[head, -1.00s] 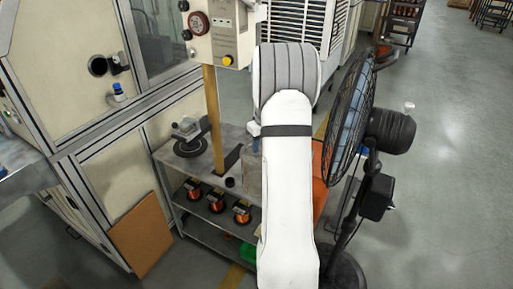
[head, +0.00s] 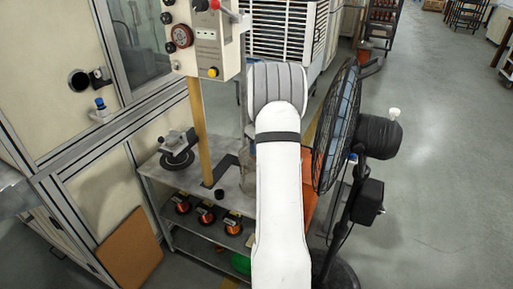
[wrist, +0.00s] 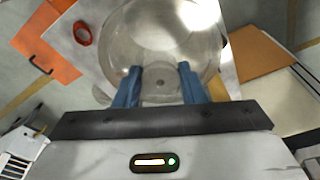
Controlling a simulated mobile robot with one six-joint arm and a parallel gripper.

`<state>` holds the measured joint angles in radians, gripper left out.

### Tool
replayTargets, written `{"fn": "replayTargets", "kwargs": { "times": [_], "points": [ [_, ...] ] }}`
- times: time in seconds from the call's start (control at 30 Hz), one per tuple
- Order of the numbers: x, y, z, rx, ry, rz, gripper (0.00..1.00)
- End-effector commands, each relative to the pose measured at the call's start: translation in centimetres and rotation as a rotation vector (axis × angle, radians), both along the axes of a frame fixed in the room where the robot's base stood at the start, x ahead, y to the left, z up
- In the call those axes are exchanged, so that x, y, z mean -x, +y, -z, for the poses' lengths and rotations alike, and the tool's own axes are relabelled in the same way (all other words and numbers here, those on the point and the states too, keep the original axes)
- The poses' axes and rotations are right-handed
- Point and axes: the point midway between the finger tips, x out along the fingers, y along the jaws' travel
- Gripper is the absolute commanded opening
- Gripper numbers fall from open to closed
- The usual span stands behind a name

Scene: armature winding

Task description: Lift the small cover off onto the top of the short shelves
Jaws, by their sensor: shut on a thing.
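In the wrist view, my gripper (wrist: 160,86) has its two blue fingers shut on a clear, round, bowl-like cover (wrist: 165,42). The fingers grip it near a small knob or screw at its middle. A pale flat surface shows behind it; I cannot tell whether the cover touches it. In the head view my white arm hides the gripper and most of what it holds. The short shelves (head: 150,181) are grey metal and stand left of my arm. Their top (head: 214,176) is partly bare, with a dark round fixture (head: 177,158) at its left.
Copper coils (head: 205,217) stand on the lower shelf. A black fan (head: 340,125) stands close right of my arm. A red ring (wrist: 82,33) lies near the cover.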

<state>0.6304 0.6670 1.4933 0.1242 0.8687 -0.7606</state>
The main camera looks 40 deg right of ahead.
Motion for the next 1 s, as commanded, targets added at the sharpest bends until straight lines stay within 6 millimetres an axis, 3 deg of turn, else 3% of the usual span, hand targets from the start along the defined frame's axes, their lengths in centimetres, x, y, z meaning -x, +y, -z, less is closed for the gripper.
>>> {"fn": "replayTargets", "kwargs": {
  "times": [1.0],
  "points": [
    [-0.1,0.1,3.6,0.000,-0.001,-0.002,0.00]
  ]
}}
